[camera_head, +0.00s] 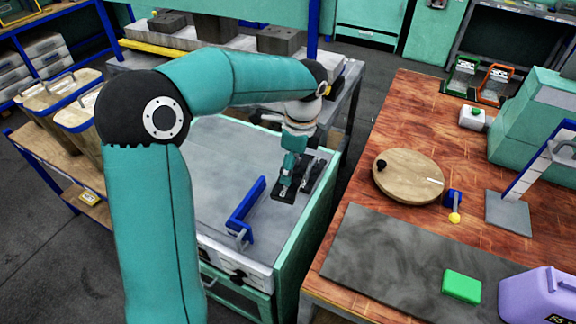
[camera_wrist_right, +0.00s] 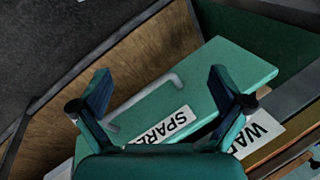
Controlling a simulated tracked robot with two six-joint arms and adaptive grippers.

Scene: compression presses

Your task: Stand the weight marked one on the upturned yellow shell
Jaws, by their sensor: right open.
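I cannot make out a weight marked one or an upturned yellow shell in either view. My left gripper (camera_head: 292,178) hangs from the arm that reaches across the head view. It is above or at dark metal pieces (camera_head: 312,174) on the grey-topped bench, and its fingers are too small and overlapped to read. My right gripper (camera_wrist_right: 163,98) shows only in the right wrist view. Its two fingers are wide apart with nothing between them. Beyond them is a teal panel (camera_wrist_right: 240,68) with a pale handle and a label partly reading "SPAR".
A blue angled bar (camera_head: 246,212) lies on the grey bench top. The wooden table at right holds a round board (camera_head: 408,175), a dark mat (camera_head: 385,250), a green block (camera_head: 462,286), a purple jug (camera_head: 540,298) and a blue stand (camera_head: 528,172). A gap separates bench and table.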

